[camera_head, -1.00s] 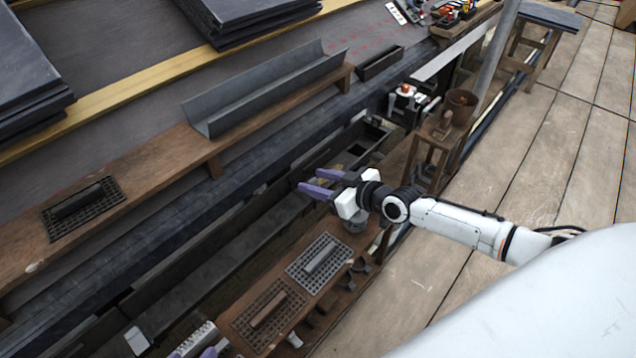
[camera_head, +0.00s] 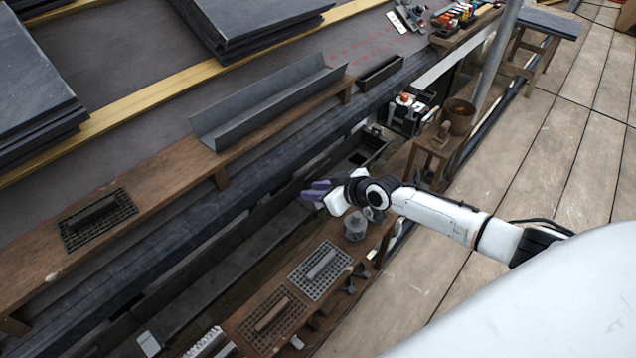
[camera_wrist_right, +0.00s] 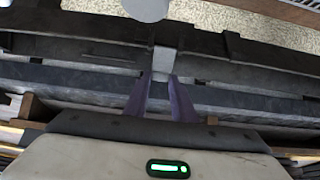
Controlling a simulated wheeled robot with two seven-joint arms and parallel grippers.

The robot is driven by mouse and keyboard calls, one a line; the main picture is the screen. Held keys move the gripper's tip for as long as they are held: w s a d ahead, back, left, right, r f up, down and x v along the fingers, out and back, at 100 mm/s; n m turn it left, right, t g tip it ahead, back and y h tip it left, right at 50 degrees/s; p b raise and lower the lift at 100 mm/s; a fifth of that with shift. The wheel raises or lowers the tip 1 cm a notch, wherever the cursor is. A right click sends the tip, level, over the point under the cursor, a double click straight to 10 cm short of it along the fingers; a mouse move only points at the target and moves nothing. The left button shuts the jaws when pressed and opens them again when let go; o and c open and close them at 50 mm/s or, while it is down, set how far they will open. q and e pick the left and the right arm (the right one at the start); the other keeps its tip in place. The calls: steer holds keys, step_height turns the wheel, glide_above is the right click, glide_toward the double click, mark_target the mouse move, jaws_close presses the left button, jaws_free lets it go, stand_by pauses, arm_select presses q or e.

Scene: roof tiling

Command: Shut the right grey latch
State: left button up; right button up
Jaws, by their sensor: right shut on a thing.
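A small grey latch (camera_wrist_right: 162,61) shows in the right wrist view, on a long dark rail or gutter edge. My right gripper (camera_wrist_right: 161,82) has its two purple fingers on either side of the latch's near end and is shut on it. In the head view my right gripper (camera_head: 316,190) reaches over the dark gutter (camera_head: 262,225) at the roof edge. The latch is too small or hidden to make out there. My left gripper is not clearly in view.
A wooden bench with two grille trays, one grey (camera_head: 320,270) and one brown (camera_head: 272,318), stands below my right arm. A grey metal cup (camera_head: 356,226) is close under the wrist. A brown bucket (camera_head: 458,116) sits on a stool. The plank deck (camera_head: 560,180) is clear.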

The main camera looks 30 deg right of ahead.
steer(key=shift+w+a+r+g+h+p, duration=0.1)
steer(key=shift+w+a+g+h+p, duration=0.15)
steer(key=shift+w+g+p, duration=0.5)
steer(key=shift+f+g+h, duration=0.25)
steer(key=shift+g, duration=0.4)
steer(key=shift+w+a+f+g+b, duration=0.1)
steer(key=shift+w+f+g+b, duration=0.1)
steer(key=shift+f+g+b, duration=0.45)
steer(key=shift+w+a+f+g+h+b, duration=0.15)
steer(key=shift+g+h+b, duration=0.1)
steer(key=shift+g+b, duration=0.25)
steer(key=shift+w+d+f+g+h+b, duration=0.15)
steer(key=shift+g+h+b, duration=0.1)
steer(key=shift+g+b, duration=0.25)
arm_select(q)
steer(key=shift+w+d+f+m+g+h+b, duration=0.15)
steer(key=shift+d+f+m+g+h+b, duration=0.15)
steer(key=shift+d+f+g+b, duration=0.45)
arm_select(e)
steer(key=shift+a+f+g+h, duration=0.15)
steer(key=shift+g+h, duration=0.15)
steer(key=shift+g, duration=0.55)
arm_select(q)
steer(key=shift+a+r, duration=0.1)
arm_select(e)
steer(key=o, duration=1.1)
steer(key=shift+c, duration=0.2)
